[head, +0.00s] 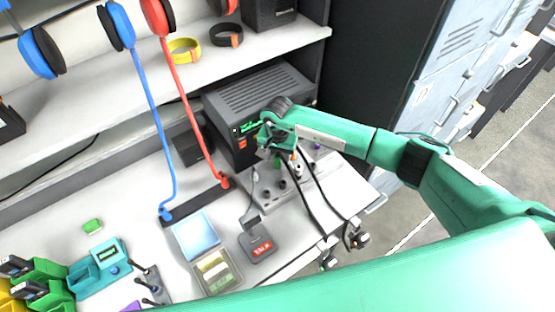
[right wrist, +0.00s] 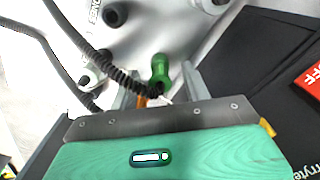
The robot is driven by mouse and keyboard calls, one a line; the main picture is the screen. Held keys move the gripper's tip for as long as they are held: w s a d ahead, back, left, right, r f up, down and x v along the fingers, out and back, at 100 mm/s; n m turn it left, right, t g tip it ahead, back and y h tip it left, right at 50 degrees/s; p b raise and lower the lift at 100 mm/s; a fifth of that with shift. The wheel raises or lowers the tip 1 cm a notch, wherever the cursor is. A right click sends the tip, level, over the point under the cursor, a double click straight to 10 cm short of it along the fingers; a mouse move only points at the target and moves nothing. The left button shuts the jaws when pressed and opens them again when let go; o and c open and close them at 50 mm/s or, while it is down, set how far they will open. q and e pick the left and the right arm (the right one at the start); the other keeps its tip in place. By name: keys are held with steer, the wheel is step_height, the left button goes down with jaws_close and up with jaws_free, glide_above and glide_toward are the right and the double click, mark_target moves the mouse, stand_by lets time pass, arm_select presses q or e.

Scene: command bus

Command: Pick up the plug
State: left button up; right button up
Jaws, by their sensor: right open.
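My right gripper (head: 272,145) is over the grey panel unit in front of the dark device. In the right wrist view its two fingers (right wrist: 159,84) are apart. A green plug-like piece (right wrist: 160,70) shows between and just beyond the fingers, and contact cannot be told. A dark ribbed cable (right wrist: 115,72) crosses beside it. In the head view a small green piece (head: 277,163) shows under the gripper. Two dark cables run from there to dark and metal ends (head: 357,239) hanging at the table's front edge. Which piece is the named plug is not certain. My left gripper is out of view.
The panel unit (head: 262,190) has several knobs. A dark device (head: 255,95) stands behind it. A red-labelled box (head: 258,243), a blue pad (head: 196,236) and a teal device (head: 95,270) lie left. Grey lockers (head: 450,75) stand right.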

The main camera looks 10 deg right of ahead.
steer(key=c, duration=0.9)
steer(key=shift+r, duration=0.1)
step_height(320, 180, up, 18)
steer(key=b, duration=0.5)
